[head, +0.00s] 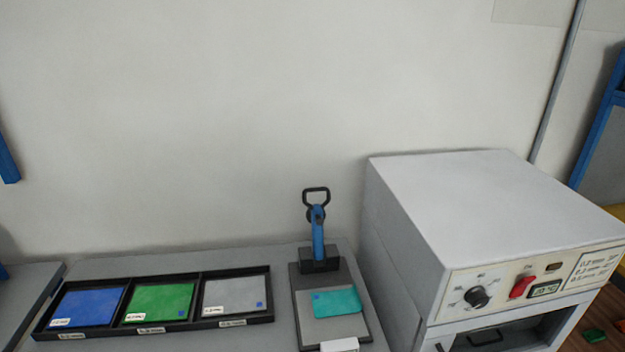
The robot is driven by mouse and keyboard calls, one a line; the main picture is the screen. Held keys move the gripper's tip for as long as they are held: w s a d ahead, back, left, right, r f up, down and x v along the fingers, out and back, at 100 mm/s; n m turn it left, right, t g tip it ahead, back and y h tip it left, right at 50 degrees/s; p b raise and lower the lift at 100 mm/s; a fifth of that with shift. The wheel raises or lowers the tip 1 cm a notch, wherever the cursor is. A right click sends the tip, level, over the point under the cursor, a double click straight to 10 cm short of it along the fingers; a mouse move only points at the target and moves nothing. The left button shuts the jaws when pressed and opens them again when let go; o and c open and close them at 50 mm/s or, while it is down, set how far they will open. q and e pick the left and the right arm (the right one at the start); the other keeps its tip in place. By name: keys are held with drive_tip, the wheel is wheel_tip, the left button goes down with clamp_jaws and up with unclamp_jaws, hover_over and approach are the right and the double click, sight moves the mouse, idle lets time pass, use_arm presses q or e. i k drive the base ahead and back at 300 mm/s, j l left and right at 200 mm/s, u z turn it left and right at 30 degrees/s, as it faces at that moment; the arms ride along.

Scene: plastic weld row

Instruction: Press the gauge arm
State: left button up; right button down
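The gauge arm (318,235) is a blue lever with a black loop handle (316,196) at its top. It stands upright on a black block at the back of the dark gauge base (299,318). A teal sheet (338,302) with a small blue mark lies on the grey plate of the base, slightly turned, in front of the lever. A white label sits at the base's front edge. Neither of my grippers shows in the head view.
A black three-part tray (192,328) left of the gauge holds blue, green and grey sheets. A white oven-like machine (465,205) with a dial, red switch and display stands close on the right. The grey table (240,257) is bare behind the tray.

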sight(315, 214)
drive_tip(key=u, duration=1.4)
drive_tip(key=k+l+u, duration=0.1)
drive_tip(key=l+u, duration=0.15)
drive_tip(key=k+l, duration=0.25)
drive_tip(key=l, duration=0.1)
